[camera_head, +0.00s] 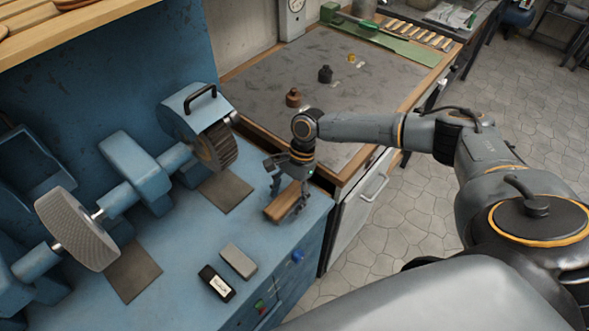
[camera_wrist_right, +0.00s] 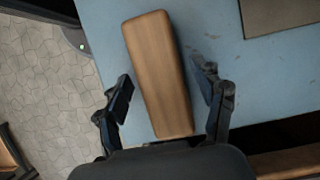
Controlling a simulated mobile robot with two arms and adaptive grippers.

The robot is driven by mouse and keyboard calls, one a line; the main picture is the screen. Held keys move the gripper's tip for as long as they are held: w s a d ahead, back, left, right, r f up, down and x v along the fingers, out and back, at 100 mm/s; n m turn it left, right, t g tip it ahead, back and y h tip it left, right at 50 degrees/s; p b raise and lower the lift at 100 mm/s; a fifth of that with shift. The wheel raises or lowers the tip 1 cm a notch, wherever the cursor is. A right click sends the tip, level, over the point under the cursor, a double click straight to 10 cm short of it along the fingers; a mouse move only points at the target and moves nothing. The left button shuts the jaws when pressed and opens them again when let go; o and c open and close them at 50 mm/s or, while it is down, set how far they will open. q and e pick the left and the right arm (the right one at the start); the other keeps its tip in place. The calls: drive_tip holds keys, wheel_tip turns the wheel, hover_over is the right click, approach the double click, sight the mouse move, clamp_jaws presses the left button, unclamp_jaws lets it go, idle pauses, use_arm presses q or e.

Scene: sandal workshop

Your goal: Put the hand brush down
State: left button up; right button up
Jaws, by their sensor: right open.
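The hand brush shows as a wooden block (camera_head: 283,203) near the right edge of the blue machine bench (camera_head: 185,255). It also shows in the right wrist view as a long brown wooden back (camera_wrist_right: 158,75), with the bench top under it. My right gripper (camera_head: 289,200) is over the brush, pointing down. In the right wrist view its two dark fingers (camera_wrist_right: 165,92) stand apart on either side of the brush, with a gap on each side. The brush's bristles are hidden under its back. My left gripper is not in view.
A grey block (camera_head: 238,261) and a black labelled block (camera_head: 217,283) lie on the bench nearer the front. The wire wheel (camera_head: 215,147) and the abrasive wheel (camera_head: 78,230) stand to the left. A grey-topped worktable (camera_head: 340,100) with small weights is behind.

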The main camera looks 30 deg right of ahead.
sight(286, 194)
drive_tip(key=b+v, duration=0.1)
drive_tip(key=v, duration=0.3)
drive_tip(key=shift+w+b, duration=0.4)
drive_tip(key=shift+w, duration=0.05)
drive_tip(key=s+v, duration=0.1)
drive_tip(key=v, duration=0.8)
drive_tip(key=shift+w+r+b, duration=0.2)
drive_tip(key=shift+w+b, duration=0.15)
drive_tip(key=shift+a, duration=0.15)
